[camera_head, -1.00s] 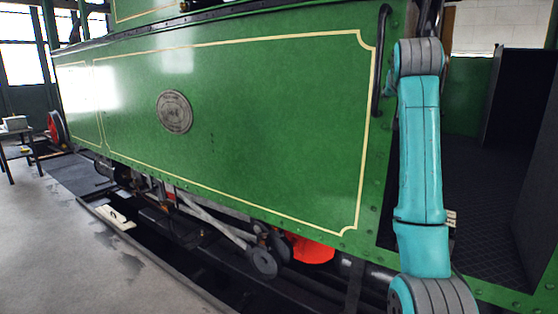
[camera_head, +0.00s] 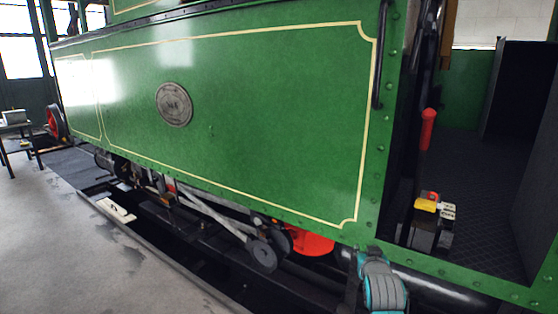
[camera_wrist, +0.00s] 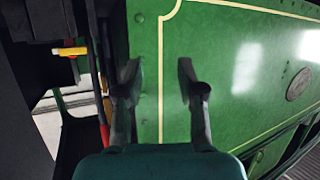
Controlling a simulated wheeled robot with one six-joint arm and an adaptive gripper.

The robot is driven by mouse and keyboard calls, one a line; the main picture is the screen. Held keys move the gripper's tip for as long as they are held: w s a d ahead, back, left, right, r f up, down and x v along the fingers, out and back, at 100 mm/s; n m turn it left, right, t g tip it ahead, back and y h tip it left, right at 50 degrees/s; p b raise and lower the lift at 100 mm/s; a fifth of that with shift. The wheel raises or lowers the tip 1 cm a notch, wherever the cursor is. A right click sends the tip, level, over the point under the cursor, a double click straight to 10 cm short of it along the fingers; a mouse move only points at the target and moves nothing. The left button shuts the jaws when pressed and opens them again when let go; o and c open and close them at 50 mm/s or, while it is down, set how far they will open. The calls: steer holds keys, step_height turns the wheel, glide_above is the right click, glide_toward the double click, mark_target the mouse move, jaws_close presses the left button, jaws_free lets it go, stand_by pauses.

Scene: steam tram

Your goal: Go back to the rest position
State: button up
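My gripper (camera_wrist: 160,85) shows in the wrist view with its two dark fingers apart and nothing between them. The green side panel of the tram, with its cream line, is behind the fingers. In the head view only a teal and grey part of my arm shows at the bottom right, in front of the tram's lower edge; the gripper itself is out of that view. The green tram (camera_head: 250,120) fills most of the head view, with an oval plate (camera_head: 174,104) on its side.
The open cab doorway at the right holds a dark box with yellow and white items (camera_head: 436,207) and a red cylinder (camera_head: 427,129). A dark pit (camera_head: 190,250) runs beneath the tram. A small table (camera_head: 18,130) stands far left. The grey floor (camera_head: 60,250) at left is clear.

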steer(key=s+a+f+y, duration=0.1)
steer(key=s+a+f, duration=0.1)
steer(key=s+f, duration=0.65)
steer(key=s+a+f+n, duration=0.1)
steer(key=s+f, duration=0.5)
steer(key=s, duration=0.6)
steer(key=s+a+f+y, duration=0.1)
steer(key=s+a+f, duration=0.1)
steer(key=s+f, duration=0.65)
steer(key=s+f+v, duration=0.1)
steer(key=f+v, duration=0.1)
steer(key=v, duration=0.7)
steer(key=f+v, duration=0.2)
steer(key=v, duration=0.7)
steer(key=w+r+v, duration=0.1)
steer(key=r+v, duration=0.2)
steer(key=v, duration=1.6)
steer(key=shift+r+n+t+y, duration=0.2)
steer(key=shift+n+t+y, duration=0.1)
